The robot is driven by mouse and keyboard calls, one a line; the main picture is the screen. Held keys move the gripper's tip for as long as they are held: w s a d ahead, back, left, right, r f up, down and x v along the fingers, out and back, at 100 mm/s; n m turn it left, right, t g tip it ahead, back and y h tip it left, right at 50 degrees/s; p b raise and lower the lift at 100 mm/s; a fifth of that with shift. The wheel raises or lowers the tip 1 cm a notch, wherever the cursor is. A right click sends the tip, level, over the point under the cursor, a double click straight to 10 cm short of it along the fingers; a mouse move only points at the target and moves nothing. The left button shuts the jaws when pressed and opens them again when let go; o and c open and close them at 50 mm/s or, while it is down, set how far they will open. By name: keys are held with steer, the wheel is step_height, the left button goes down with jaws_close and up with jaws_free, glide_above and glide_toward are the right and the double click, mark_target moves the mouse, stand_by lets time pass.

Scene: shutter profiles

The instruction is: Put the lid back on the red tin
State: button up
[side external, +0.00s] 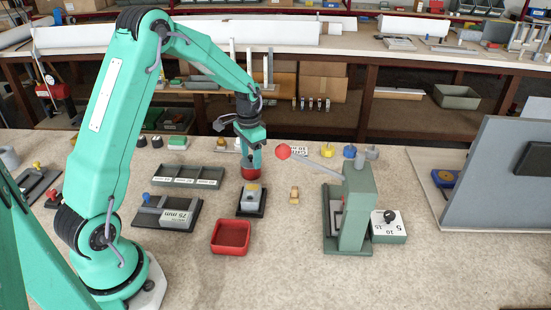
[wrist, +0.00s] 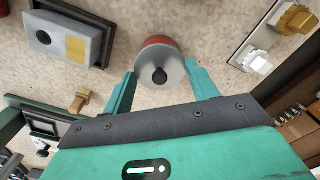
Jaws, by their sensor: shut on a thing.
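The red tin (side external: 250,173) stands on the bench directly below my gripper (side external: 251,166) in the side view. In the wrist view a red rim of the tin (wrist: 157,41) shows past the far edge of the round grey lid (wrist: 150,66), which has a dark knob. The fingers of my gripper (wrist: 160,82) are on either side of the lid, shut on it. The lid is over the tin, but I cannot tell whether it is seated or slightly above. The side view hides the lid behind the gripper.
A red open tray (side external: 231,236) is nearer the front.

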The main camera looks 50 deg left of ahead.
stand_by(0.8)
steer(key=o, duration=1.4)
steer(key=shift+r, duration=3.5)
jaws_close()
